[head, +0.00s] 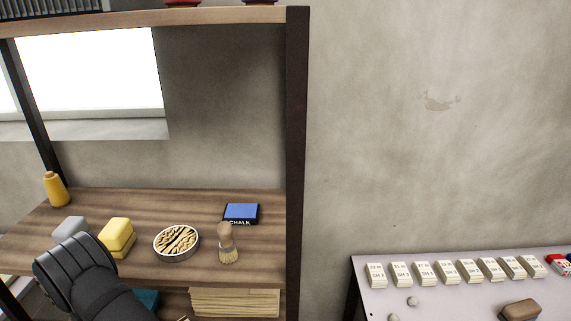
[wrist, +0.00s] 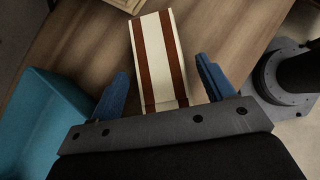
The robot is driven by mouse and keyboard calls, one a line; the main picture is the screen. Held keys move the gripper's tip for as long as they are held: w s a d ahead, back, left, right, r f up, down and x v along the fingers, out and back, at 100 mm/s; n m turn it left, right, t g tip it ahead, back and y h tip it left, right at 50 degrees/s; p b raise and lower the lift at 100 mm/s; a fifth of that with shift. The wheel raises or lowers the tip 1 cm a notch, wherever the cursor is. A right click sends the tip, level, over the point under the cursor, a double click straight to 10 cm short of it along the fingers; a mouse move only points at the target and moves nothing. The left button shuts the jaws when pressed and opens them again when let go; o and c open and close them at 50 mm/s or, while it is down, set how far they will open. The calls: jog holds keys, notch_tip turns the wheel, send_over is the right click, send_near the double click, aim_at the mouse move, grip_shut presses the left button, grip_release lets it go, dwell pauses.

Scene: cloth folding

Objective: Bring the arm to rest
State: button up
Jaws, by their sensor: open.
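My gripper (wrist: 161,68) shows in the wrist view with its two blue fingers spread apart. Between and beyond the fingers lies a long, narrow folded cloth (wrist: 148,55), cream with brown stripes, on a wooden surface (wrist: 225,32). The fingers are on either side of the cloth in the picture and nothing is gripped. I cannot tell how high the gripper is above it. In the head view only a black part of my arm shows at the lower left; the gripper and cloth are out of that view.
A teal bin (wrist: 40,120) stands left in the wrist view. In the head view, a shelf (head: 200,205) holds a yellow block (head: 117,236), a round tin (head: 176,243), a brush (head: 227,245) and a blue chalk box (head: 241,213). A pale table (head: 450,296) with several card stacks stands right.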

jog(key=v, duration=1.1)
jog(key=x, duration=1.2)
jog(key=shift+d, duration=0.1)
jog(key=shift+w+r, duration=0.1)
jog(key=shift+w, duration=0.05)
notch_tip(320, 180, up, 10)
jog(key=s+r+m+g+h, duration=0.1)
jog(key=s+r+m+g, duration=0.25)
jog(key=s+r, duration=0.65)
jog(key=s+r+m+g+h, duration=0.25)
jog(key=s+r+m, duration=0.35)
jog(key=s, duration=0.7)
jog(key=d+r+m+g+y, duration=0.1)
jog(key=d+m+g, duration=0.3)
jog(key=d, duration=0.4)
jog(key=d+r+m+g+y, duration=0.2)
jog(key=d+m+g+y, duration=0.1)
jog(key=d+m, duration=0.3)
jog(key=d, duration=0.2)
jog(key=shift+w+d+g+y, duration=0.2)
jog(key=shift+d+g+y, duration=0.1)
jog(key=shift+g+y, duration=0.1)
